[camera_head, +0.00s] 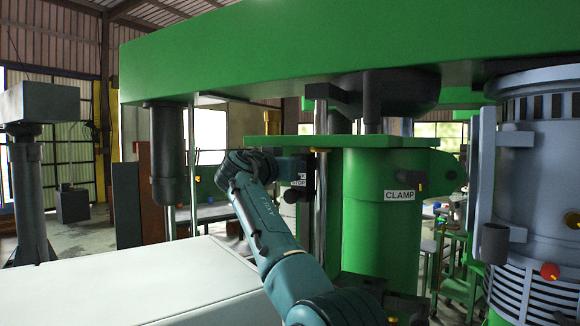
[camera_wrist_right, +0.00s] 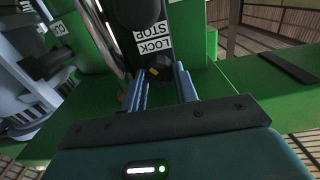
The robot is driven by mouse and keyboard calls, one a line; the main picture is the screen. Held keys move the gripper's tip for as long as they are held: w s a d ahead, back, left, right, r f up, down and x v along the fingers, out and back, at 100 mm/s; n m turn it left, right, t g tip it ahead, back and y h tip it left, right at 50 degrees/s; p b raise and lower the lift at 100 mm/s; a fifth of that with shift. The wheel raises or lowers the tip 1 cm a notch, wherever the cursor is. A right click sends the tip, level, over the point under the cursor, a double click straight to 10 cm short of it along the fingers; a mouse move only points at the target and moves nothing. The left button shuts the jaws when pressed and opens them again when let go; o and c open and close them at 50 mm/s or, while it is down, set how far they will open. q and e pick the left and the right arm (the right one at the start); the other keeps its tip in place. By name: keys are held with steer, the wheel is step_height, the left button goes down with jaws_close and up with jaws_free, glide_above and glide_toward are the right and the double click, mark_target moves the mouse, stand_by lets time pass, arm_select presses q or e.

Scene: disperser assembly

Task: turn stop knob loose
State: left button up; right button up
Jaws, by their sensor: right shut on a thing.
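The stop knob (camera_wrist_right: 162,66) is a small dark knob with a yellow mark, beside the white LOCK STOP label (camera_wrist_right: 152,38) in the right wrist view. My right gripper (camera_wrist_right: 162,84) has its two grey fingers on either side of the knob and is shut on it. In the head view my right gripper (camera_head: 297,166) reaches the side of the machine, just above the small label (camera_head: 299,183). The knob is hard to make out there behind the gripper. My left gripper is in neither view.
The green disperser beam (camera_head: 340,45) runs overhead. A green cylinder with a CLAMP label (camera_head: 399,195) stands right of my arm, and a grey motor (camera_head: 535,150) farther right. A larger black knob (camera_wrist_right: 136,12) is close to the label. A white surface (camera_head: 150,285) lies at lower left.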

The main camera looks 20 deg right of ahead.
steer(key=shift+n, duration=0.3)
steer(key=n, duration=1)
steer(key=shift+n, duration=0.4)
steer(key=n, duration=0.5)
steer(key=shift+r, duration=0.1)
steer(key=n, duration=0.5)
steer(key=shift+n, duration=0.3)
steer(key=o, duration=1)
steer(key=shift+c, duration=0.2)
